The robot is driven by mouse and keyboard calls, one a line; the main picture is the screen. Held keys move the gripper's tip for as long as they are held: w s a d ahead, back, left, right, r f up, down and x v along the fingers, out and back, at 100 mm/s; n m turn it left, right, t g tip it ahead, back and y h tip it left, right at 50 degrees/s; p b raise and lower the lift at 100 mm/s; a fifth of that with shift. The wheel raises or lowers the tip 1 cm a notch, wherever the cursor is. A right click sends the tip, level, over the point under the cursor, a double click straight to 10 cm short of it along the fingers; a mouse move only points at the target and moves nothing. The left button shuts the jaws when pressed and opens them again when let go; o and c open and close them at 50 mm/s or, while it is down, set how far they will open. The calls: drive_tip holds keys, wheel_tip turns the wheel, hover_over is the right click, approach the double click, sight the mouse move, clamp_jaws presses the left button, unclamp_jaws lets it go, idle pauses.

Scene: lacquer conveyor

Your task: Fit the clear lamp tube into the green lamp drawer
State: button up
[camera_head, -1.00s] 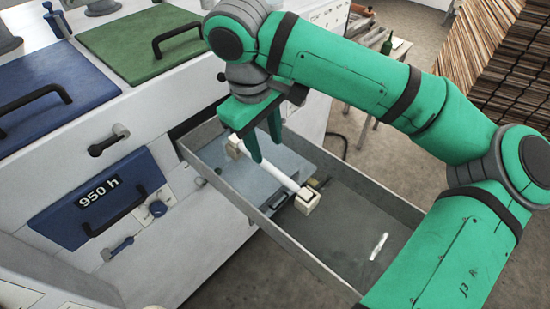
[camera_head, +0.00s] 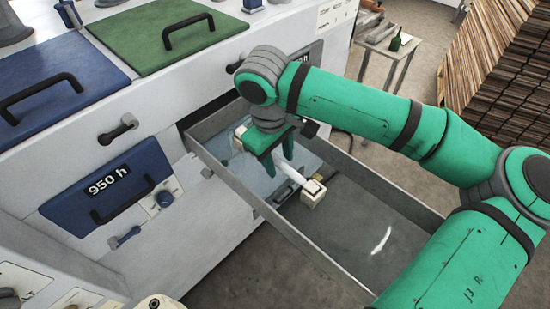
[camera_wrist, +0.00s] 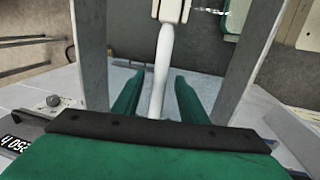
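The lamp tube (camera_head: 289,173), pale and whitish with cream end blocks, lies within the walls of the pulled-out grey drawer (camera_head: 225,172) below the green lid. Its near end block (camera_head: 313,194) shows clearly; its far end is partly behind my gripper. I cannot tell whether the ends are seated. My gripper (camera_head: 282,157) points down over the middle of the tube. In the wrist view, my gripper (camera_wrist: 160,85) has its fingers on either side of the tube (camera_wrist: 162,65), with gaps on both sides. An end block (camera_wrist: 171,10) shows at the top edge there.
The green lid (camera_head: 150,42) and blue lid (camera_head: 60,85) on the white machine are closed. The blue drawer front marked 950 h (camera_head: 105,187) is shut. A side table (camera_head: 395,50) and stacked wood (camera_head: 500,75) stand behind. The drawer's right part is open floor with a bright streak.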

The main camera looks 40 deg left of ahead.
drive_tip(key=shift+w, duration=0.15)
clamp_jaws()
drive_tip(key=shift+a, duration=0.1)
